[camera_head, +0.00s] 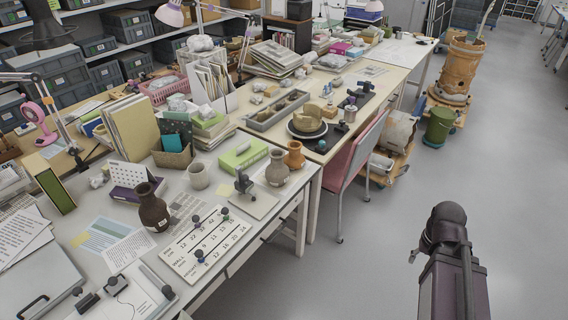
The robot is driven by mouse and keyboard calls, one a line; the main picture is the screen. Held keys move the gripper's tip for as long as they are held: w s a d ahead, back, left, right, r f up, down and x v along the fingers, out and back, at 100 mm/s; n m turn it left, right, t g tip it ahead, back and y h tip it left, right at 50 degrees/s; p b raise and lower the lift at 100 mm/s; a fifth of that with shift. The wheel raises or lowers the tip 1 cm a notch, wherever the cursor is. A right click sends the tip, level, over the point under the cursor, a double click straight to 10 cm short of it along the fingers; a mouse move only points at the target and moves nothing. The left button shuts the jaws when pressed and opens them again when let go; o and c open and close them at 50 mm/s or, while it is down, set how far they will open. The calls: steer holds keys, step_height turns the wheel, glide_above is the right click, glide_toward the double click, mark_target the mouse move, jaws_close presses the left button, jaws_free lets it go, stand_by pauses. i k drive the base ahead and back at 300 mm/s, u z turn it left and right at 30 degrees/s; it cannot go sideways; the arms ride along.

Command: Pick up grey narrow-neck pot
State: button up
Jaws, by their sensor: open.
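The grey narrow-neck pot (277,170) stands upright on the near grey-white table (240,208), close to its right end. It has a rounded body, a slim neck and a small pale label. A smaller orange-brown pot (294,157) stands just behind it to the right. A dark brown narrow-neck pot (153,208) stands further left on the same table. My gripper is not in view; only a dark part of my arm shows at the lower right, over the floor and apart from the table.
A small dark device on a light plate (258,204) sits in front of the grey pot. A green box (243,155) and a grey mug (198,176) stand to its left. A pink chair (360,160) stands to the right. The floor (400,215) between table and arm is clear.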

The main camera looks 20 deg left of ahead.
mark_target(277, 173)
steer(key=i, duration=1.15)
steer(key=u, duration=0.65)
steer(key=k, duration=0.1)
steer(key=z, duration=2.85)
steer(key=i, duration=0.5)
steer(key=z, duration=0.05)
